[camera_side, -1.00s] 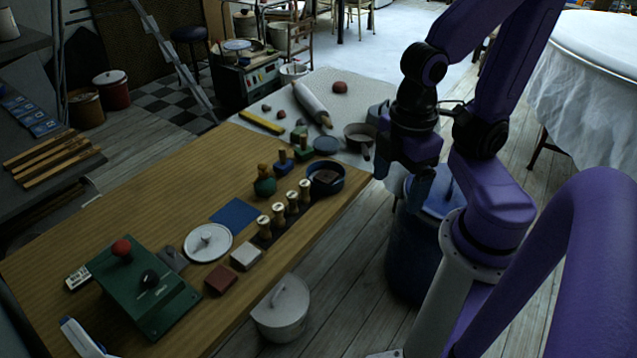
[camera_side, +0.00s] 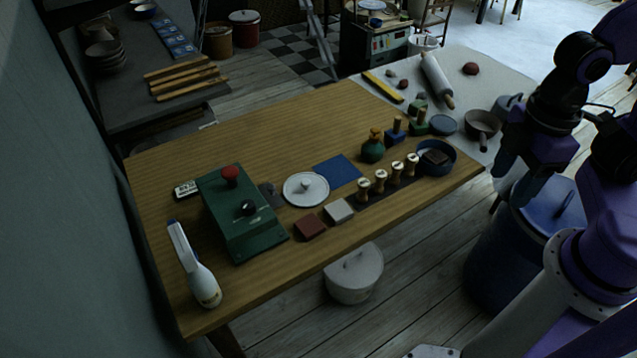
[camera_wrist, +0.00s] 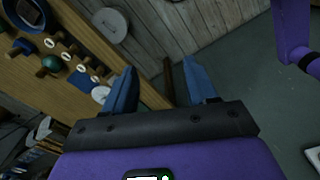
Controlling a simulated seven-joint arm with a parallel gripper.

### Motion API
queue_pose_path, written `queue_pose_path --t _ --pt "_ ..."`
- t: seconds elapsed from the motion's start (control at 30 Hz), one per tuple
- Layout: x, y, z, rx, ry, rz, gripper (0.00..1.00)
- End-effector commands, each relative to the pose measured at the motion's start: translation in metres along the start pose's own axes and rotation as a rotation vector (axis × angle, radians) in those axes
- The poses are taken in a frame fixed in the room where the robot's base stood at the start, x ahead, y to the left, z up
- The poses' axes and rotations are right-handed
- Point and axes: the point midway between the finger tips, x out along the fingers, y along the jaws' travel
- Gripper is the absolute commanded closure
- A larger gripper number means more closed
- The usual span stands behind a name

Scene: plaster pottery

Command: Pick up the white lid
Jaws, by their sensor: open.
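The white lid (camera_side: 306,189) is a round disc with a small knob, lying flat on the wooden table between the green press and the stamps. In the wrist view a small white disc that looks like this lid (camera_wrist: 100,94) shows at the left, partly behind a finger. My gripper (camera_side: 518,176) hangs off the table's right end, near the blue barrel, well away from the lid. In the wrist view my gripper (camera_wrist: 158,80) has its two blue fingers spread apart with nothing held between them.
A green press (camera_side: 240,215) with a red knob stands left of the lid. A blue sheet (camera_side: 338,171), a red block (camera_side: 311,227), a pale block (camera_side: 339,211) and wooden-handled stamps (camera_side: 380,181) are close around it. A spray bottle (camera_side: 203,285) stands at the front left.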

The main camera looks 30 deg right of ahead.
Motion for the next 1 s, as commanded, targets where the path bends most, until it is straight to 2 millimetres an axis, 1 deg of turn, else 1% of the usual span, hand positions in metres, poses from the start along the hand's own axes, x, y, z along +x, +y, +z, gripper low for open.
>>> queue_pose_path --t 0.17,0.3,0.47,0.5,0.7,0.8,1.0 --pt "-0.002 0.024 -0.049 -0.101 -0.006 0.013 0.43" --pt "-0.001 0.051 -0.097 -0.210 -0.014 0.026 0.43" --pt "0.005 0.085 -0.148 -0.334 -0.024 0.038 0.43" --pt "0.008 0.094 -0.160 -0.365 -0.028 0.040 0.43" --pt "0.025 0.141 -0.214 -0.519 -0.047 0.051 0.43" --pt "0.036 0.165 -0.238 -0.596 -0.059 0.055 0.43" --pt "0.064 0.214 -0.275 -0.749 -0.084 0.057 0.43"
